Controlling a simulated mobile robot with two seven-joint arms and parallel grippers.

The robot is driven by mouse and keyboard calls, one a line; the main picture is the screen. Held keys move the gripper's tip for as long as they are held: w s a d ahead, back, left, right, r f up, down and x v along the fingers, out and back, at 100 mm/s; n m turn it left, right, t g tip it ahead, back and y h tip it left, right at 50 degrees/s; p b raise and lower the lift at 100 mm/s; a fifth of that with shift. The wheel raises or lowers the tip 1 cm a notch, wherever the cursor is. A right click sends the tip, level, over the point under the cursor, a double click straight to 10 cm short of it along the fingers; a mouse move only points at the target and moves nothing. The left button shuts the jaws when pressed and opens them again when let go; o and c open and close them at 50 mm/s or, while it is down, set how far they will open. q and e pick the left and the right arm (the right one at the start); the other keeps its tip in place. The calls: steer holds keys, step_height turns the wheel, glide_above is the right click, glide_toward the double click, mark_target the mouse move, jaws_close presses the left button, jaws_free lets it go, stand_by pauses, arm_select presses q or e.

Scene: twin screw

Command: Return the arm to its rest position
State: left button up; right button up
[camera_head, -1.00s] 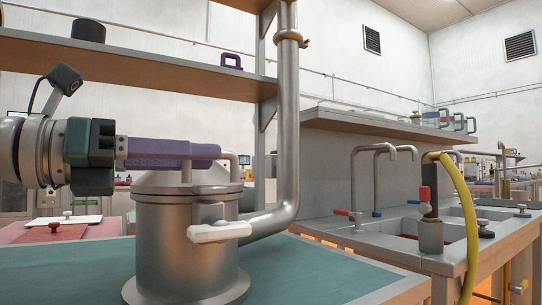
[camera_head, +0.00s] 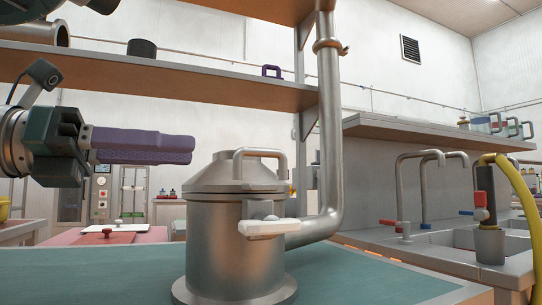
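My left gripper (camera_head: 186,148) comes in from the left, with purple fingers pointing right. It is in the air above and left of a metal vessel (camera_head: 225,240), apart from it. The fingers overlap from this side, so any gap between them is hidden; no object shows at their tips. The vessel stands upright on the teal bench top (camera_head: 90,280). Its lid (camera_head: 225,178) is on, with an arched handle (camera_head: 258,152) on top. A white lever (camera_head: 270,228) sits on its front. My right gripper is not in view.
A thick steel pipe (camera_head: 328,120) rises from the vessel's right side. A sink bench (camera_head: 385,235) with taps stands right. The bench's left part is clear.

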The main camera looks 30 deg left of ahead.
arm_select(q)
steer(key=shift+s+a, duration=0.4)
steer(key=shift+s, duration=0.1)
